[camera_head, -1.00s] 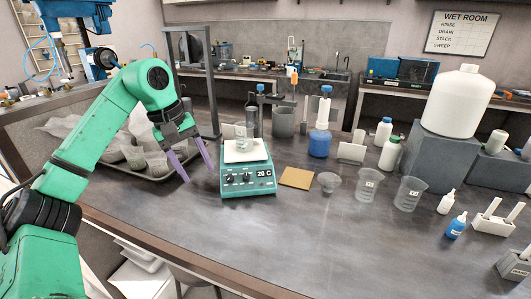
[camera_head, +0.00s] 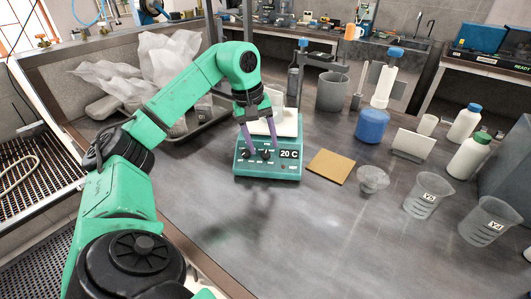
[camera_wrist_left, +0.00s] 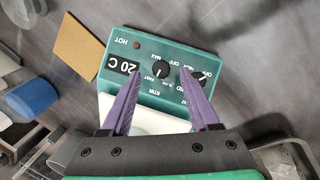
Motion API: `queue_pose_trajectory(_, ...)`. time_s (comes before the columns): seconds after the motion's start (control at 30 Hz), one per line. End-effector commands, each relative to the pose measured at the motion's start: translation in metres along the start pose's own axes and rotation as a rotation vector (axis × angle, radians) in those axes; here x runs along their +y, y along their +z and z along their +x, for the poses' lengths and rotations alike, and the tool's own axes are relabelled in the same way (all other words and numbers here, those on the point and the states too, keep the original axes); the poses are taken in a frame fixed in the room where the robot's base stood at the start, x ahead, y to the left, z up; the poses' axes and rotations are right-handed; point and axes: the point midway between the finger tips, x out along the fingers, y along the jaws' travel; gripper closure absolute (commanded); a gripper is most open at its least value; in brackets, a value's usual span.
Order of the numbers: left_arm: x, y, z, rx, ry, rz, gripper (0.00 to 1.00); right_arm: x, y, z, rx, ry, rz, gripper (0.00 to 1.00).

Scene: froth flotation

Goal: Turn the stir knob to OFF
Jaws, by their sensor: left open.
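The teal hot plate (camera_head: 268,172) stands on the bench with a "20 C" display and two black knobs on its front. The stir knob (camera_wrist_left: 161,69), beside the display, carries a white mark; its exact setting is too small to read. It also shows in the head view (camera_head: 266,154). The other knob (camera_wrist_left: 200,78) is beside one fingertip in the wrist view. My left gripper (camera_head: 262,148) is open at the front panel. Its purple fingers lie on either side of the stir knob, with gaps visible in the wrist view (camera_wrist_left: 160,74). My right gripper is out of view.
A tan square pad (camera_head: 332,166) lies right of the hot plate, near a small clear cup (camera_head: 372,180) and beakers (camera_head: 427,196). A tray with bagged material (camera_head: 168,65) is behind my left arm. The bench in front of the hot plate is clear.

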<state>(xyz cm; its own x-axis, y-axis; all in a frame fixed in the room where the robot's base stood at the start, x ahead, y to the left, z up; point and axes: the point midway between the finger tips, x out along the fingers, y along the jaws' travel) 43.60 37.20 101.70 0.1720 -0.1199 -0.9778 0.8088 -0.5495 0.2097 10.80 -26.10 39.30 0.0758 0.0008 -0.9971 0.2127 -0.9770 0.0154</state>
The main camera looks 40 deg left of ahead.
Motion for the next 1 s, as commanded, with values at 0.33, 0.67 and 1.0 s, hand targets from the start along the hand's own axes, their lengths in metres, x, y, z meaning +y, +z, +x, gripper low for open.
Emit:
queue_pose_trajectory(0.33,0.000,0.000,0.031,0.001,0.001,-0.001,0.38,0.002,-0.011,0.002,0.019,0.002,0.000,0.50)
queue_pose_trajectory(0.67,0.000,0.000,0.030,0.001,0.001,-0.001,1.00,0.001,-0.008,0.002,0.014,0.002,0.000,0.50)
queue_pose_trajectory(1.0,-0.001,0.000,0.032,0.002,0.019,-0.031,1.00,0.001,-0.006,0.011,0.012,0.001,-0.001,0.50)
